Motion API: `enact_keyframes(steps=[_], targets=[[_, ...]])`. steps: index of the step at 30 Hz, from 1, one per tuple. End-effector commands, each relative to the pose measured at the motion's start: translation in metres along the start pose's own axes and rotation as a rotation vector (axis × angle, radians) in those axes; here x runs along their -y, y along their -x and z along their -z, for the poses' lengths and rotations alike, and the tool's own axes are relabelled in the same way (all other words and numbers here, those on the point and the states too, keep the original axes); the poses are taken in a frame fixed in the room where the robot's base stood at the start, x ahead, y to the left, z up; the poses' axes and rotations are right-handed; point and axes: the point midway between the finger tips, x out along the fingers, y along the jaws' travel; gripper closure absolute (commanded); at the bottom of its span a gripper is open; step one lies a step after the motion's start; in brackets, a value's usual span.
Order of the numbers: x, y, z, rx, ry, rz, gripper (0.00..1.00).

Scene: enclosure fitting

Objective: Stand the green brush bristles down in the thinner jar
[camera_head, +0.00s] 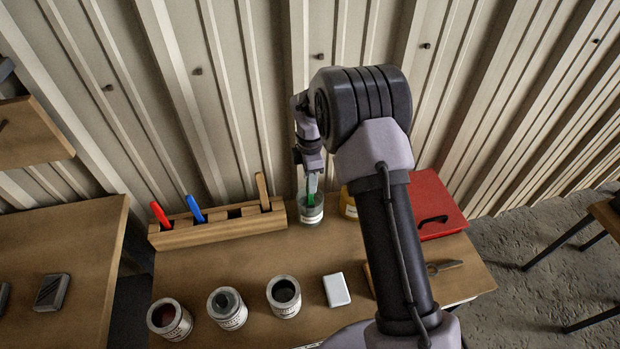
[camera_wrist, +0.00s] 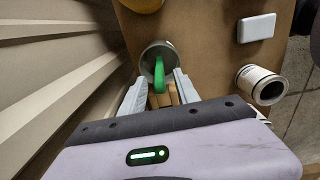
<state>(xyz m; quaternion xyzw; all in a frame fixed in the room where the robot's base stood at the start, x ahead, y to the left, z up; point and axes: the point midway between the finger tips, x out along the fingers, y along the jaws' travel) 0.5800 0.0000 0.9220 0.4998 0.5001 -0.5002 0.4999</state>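The thinner jar (camera_head: 311,215) is a clear glass jar with a pale label, at the back of the table just right of the brush rack. The green brush (camera_head: 310,199) stands in it with its green handle upward. Its bristles are hidden. My gripper (camera_head: 312,182) is right above the jar, pointing down. In the wrist view, the two fingers of my gripper (camera_wrist: 160,82) are spread, with the green handle (camera_wrist: 158,74) between them and gaps on both sides. The jar's rim (camera_wrist: 146,52) shows around the brush.
The wooden rack (camera_head: 220,228) holds a red, a blue and a wooden-handled brush. A yellow-topped jar (camera_head: 347,204) stands close right of the thinner jar. Three cans (camera_head: 228,309) and a white block (camera_head: 336,290) are in front. A red case (camera_head: 437,204) lies at the right.

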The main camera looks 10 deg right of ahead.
Motion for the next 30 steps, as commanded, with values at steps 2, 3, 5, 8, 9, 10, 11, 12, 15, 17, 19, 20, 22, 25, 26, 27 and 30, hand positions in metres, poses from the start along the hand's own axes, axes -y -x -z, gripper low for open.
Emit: enact_keyframes(steps=[2, 3, 5, 8, 9, 10, 11, 12, 15, 17, 19, 20, 22, 25, 26, 27, 30], targets=[[0.0, 0.009, 0.0, 0.0, 0.0, -0.001, 0.62], [-0.001, 0.017, 0.0, 0.0, 0.0, -0.002, 0.62], [-0.001, 0.035, 0.0, 0.0, -0.001, -0.004, 0.62], [-0.001, 0.07, 0.0, 0.0, 0.0, -0.005, 0.62], [-0.001, 0.085, 0.0, 0.0, 0.0, -0.005, 0.62], [-0.001, 0.095, 0.0, 0.0, -0.001, -0.005, 0.62], [-0.001, 0.105, 0.0, 0.0, 0.0, -0.005, 0.62], [-0.001, 0.118, 0.0, 0.001, 0.0, -0.005, 0.62], [-0.001, 0.144, 0.0, 0.0, -0.001, -0.003, 0.62], [-0.001, 0.157, 0.0, 0.0, -0.001, -0.003, 0.62], [0.0, 0.166, 0.0, 0.0, 0.0, -0.002, 0.62], [0.0, 0.169, 0.0, 0.0, 0.0, -0.001, 0.62], [0.0, 0.173, 0.0, 0.0, 0.0, -0.001, 0.62], [0.0, 0.174, 0.0, 0.0, 0.0, -0.001, 0.62], [0.0, 0.174, 0.0, 0.0, 0.0, -0.001, 0.62], [0.0, 0.174, 0.0, 0.0, 0.0, -0.001, 0.62], [0.0, 0.174, 0.0, 0.0, 0.0, -0.001, 0.62]])
